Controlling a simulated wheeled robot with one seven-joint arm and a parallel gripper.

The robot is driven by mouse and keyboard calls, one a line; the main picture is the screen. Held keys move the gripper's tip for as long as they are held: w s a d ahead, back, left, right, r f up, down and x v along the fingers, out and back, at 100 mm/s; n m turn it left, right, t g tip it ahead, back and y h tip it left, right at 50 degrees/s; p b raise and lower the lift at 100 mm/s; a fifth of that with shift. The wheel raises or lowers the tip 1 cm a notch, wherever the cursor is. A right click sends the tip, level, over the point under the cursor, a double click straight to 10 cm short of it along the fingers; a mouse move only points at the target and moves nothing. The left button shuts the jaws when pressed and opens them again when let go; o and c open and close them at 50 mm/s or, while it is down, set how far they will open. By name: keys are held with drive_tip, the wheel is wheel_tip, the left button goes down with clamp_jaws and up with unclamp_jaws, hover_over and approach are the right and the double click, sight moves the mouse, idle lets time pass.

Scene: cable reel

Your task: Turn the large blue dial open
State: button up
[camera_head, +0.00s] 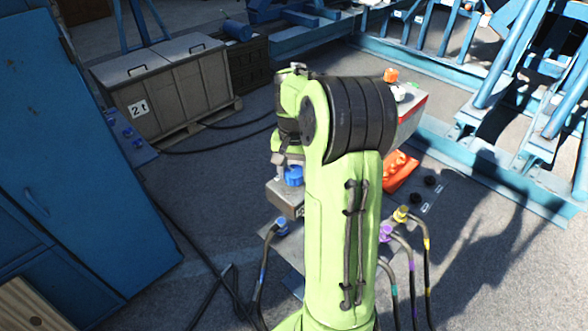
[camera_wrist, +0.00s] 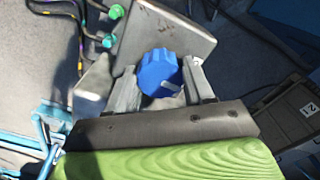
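The large blue dial (camera_head: 293,176) sits on a grey box (camera_head: 285,198) in the head view, left of my green arm. In the wrist view the blue dial (camera_wrist: 159,72) is a ribbed knob with a pale pointer mark at its lower right. My gripper (camera_wrist: 162,83) has its two grey fingers spread apart, one on each side of the dial. The dial lies between or just beyond the fingertips; I cannot tell whether they touch it. In the head view my gripper (camera_head: 284,158) is just above the dial, partly hidden by my arm.
Cables with coloured plugs, one blue (camera_head: 282,226) and one yellow (camera_head: 401,214), stand close to the box. An orange part (camera_head: 400,171) is right of my arm. A blue cabinet (camera_head: 70,170) stands left, grey crates (camera_head: 165,82) behind. Open floor lies between.

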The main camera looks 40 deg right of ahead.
drive_tip(key=c, duration=0.5)
drive_tip(key=shift+c, duration=0.2)
drive_tip(key=shift+m, duration=0.3)
drive_tip(key=m+b, duration=0.1)
drive_tip(key=m, duration=0.2)
drive_tip(key=m+b, duration=0.1)
drive_tip(key=m, duration=0.3)
drive_tip(key=shift+w, duration=0.1)
drive_tip(key=m+b, duration=0.2)
drive_tip(key=m, duration=0.3)
drive_tip(key=shift+m, duration=0.3)
drive_tip(key=m+b, duration=0.2)
drive_tip(key=m, duration=0.2)
drive_tip(key=shift+m, duration=0.3)
